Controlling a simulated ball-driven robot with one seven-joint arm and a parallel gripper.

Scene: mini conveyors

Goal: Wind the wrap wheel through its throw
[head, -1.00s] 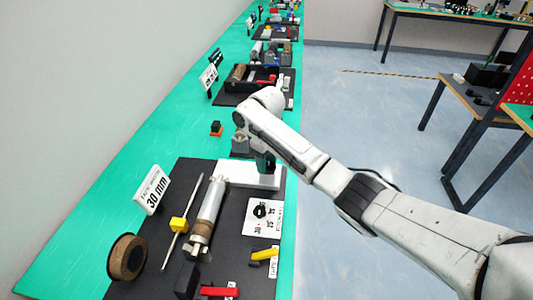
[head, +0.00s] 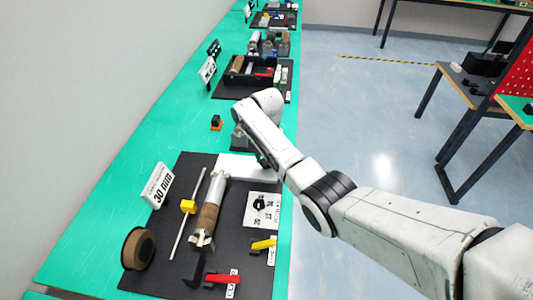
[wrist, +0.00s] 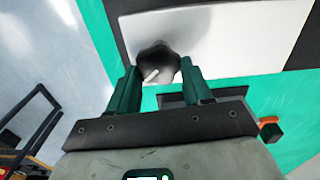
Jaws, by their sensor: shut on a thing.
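The wrap wheel is a dark, lobed knob (wrist: 157,60) with a white pointer mark, seen on a white panel in the wrist view. My gripper (wrist: 159,72) has its two green fingers on either side of this knob and is shut on it. The pointer slants toward the lower left in that view. In the head view, my forearm hides the knob and fingers; they are by the white housing (head: 236,165) at the far end of the black mat (head: 165,235). A roller (head: 210,205) with a brown wrapped band extends from the housing.
On the mat are a brown tape roll (head: 138,249), a rod with a yellow block (head: 188,206), a "30 mm" sign (head: 158,184), a red lever (head: 222,278) and a yellow lever (head: 262,244). A small dark-orange block (head: 216,122) stands beyond. Open floor lies to the right.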

